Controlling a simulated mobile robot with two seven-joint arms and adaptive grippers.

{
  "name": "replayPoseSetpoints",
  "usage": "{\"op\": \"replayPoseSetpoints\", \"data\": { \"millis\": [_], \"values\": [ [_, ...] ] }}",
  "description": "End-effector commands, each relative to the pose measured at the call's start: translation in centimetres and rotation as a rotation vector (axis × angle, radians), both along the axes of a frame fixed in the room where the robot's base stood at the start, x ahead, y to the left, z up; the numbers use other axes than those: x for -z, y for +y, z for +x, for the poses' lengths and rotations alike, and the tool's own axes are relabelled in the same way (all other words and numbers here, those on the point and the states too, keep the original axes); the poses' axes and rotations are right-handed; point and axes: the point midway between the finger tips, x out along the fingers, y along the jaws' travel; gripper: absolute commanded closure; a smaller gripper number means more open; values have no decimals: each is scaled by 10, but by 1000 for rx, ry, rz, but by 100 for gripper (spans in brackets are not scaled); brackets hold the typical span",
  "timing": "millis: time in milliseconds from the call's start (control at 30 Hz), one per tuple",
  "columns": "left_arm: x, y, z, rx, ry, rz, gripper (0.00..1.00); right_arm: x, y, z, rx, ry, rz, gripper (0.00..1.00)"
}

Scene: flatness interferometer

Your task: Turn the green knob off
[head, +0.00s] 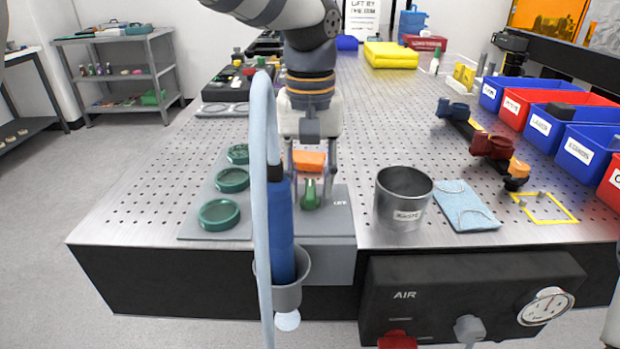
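A small green knob (310,196) stands upright on top of a grey box at the front edge of the perforated table. My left gripper (311,192) comes down from above, with its two fingers apart on either side of the knob. There appear to be gaps between the fingers and the knob; I cannot tell for sure whether either finger touches it. An orange block-like part (309,161) shows between the fingers, above the knob in the picture; I cannot tell what it belongs to. My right gripper is not in view.
A blue cylinder (281,230) in a grey cup and a pale hose (262,200) stand close left of the gripper. A metal waste can (403,200) is at right. Green rings (219,213) lie left. An AIR panel (470,290) with red and grey knobs hangs in front.

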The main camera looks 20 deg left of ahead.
Motion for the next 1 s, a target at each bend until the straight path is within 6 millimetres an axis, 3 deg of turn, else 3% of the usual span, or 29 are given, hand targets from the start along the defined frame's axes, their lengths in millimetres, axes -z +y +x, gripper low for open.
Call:
{"op": "replayPoseSetpoints", "data": {
  "millis": [33,167,567,1000],
  "values": [
    [0,0,0,0,0,0,73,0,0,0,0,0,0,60],
    [0,0,0,0,0,0,100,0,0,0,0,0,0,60],
    [-1,0,0,38,-1,0,100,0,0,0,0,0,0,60],
    [-1,-1,1,371,-2,1,100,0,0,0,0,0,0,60]
  ]
}}
